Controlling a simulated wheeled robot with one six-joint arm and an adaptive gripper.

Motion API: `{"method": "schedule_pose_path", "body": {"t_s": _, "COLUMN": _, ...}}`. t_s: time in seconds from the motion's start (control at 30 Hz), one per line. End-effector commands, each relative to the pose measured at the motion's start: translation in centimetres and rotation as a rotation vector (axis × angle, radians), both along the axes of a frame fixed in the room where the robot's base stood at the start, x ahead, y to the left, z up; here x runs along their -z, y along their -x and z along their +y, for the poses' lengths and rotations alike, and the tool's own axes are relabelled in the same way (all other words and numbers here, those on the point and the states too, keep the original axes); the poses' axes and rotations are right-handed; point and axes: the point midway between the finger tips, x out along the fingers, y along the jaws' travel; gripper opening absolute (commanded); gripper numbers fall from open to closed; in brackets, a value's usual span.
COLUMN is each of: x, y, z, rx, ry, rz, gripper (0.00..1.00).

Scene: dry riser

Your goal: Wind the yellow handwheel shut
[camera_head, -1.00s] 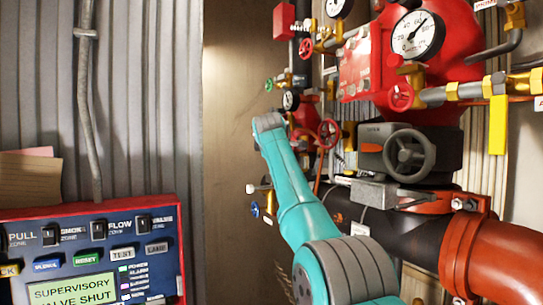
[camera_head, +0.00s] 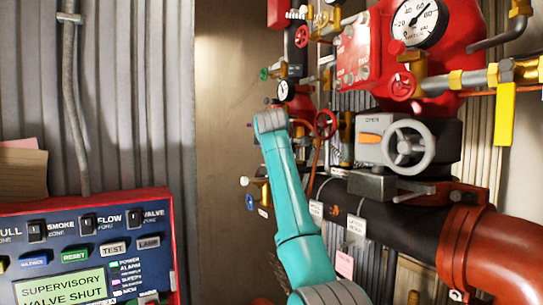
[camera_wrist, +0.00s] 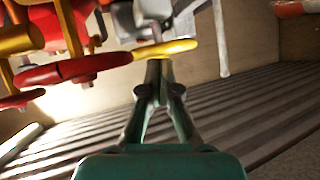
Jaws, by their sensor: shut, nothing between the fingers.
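In the wrist view the yellow handwheel (camera_wrist: 166,50) is seen nearly edge-on at the upper middle, below a grey valve body. My gripper (camera_wrist: 158,68) is shut, with its fingertips together and empty. The tips are just below the yellow rim in the picture; I cannot tell whether they touch it. In the head view my teal arm reaches toward the pipework, its far end beside the back wall. My fingers and the yellow handwheel cannot be made out there.
Red handwheels (camera_wrist: 75,68) crowd the left of the wrist view. In the head view a grey handwheel (camera_head: 409,145), a red handwheel (camera_head: 325,124) and a dark pipe (camera_head: 376,222) stand right of my arm. An alarm panel (camera_head: 120,205) is at lower left.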

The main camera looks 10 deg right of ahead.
Motion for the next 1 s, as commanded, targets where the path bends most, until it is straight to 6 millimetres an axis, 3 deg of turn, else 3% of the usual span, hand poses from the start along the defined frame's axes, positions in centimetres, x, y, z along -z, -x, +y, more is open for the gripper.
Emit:
{"method": "schedule_pose_path", "body": {"t_s": 0.2, "x": 1.3, "y": 0.1, "z": -0.4, "rx": 0.004, "ry": 0.001, "rz": 0.005, "gripper": 0.0}}
{"method": "schedule_pose_path", "body": {"t_s": 0.67, "x": 1.4, "y": 0.2, "z": -0.3, "rx": 0.005, "ry": 0.002, "rz": 0.005, "gripper": 0.0}}
{"method": "schedule_pose_path", "body": {"t_s": 1.0, "x": 1.3, "y": 1.1, "z": 3.1, "rx": 0.001, "ry": 0.002, "rz": 0.003, "gripper": 0.0}}
